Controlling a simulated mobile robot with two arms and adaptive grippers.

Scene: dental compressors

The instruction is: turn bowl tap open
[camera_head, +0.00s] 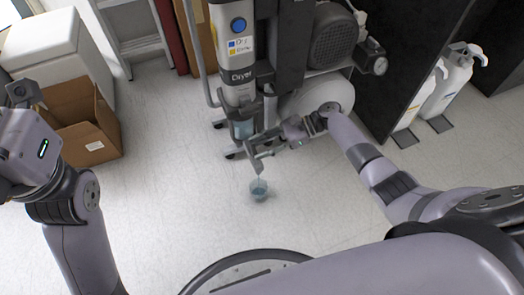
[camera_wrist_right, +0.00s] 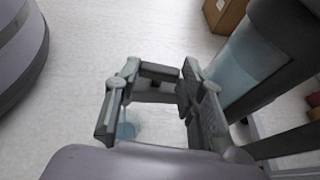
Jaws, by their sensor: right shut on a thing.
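The dryer (camera_head: 240,80) is a tall grey column with a clear bluish bowl (camera_head: 243,130) at its lower end. The bowl also shows large at the upper right of the right wrist view (camera_wrist_right: 250,60). My right gripper (camera_head: 262,143) is at the bottom of this bowl, its fingers (camera_wrist_right: 160,95) shut on a small dark part there, which I take to be the bowl tap. The fingers hide most of the tap, so its turn angle cannot be told. A small clear bluish cup (camera_head: 259,190) stands on the floor below the gripper. My left gripper's fingers are not seen.
The compressor's motor (camera_head: 333,45) and white tank (camera_head: 318,95) stand right of the dryer. White bottles (camera_head: 447,85) stand farther right by a dark panel. An open cardboard box (camera_head: 85,130) is at the left. The floor around the cup is clear.

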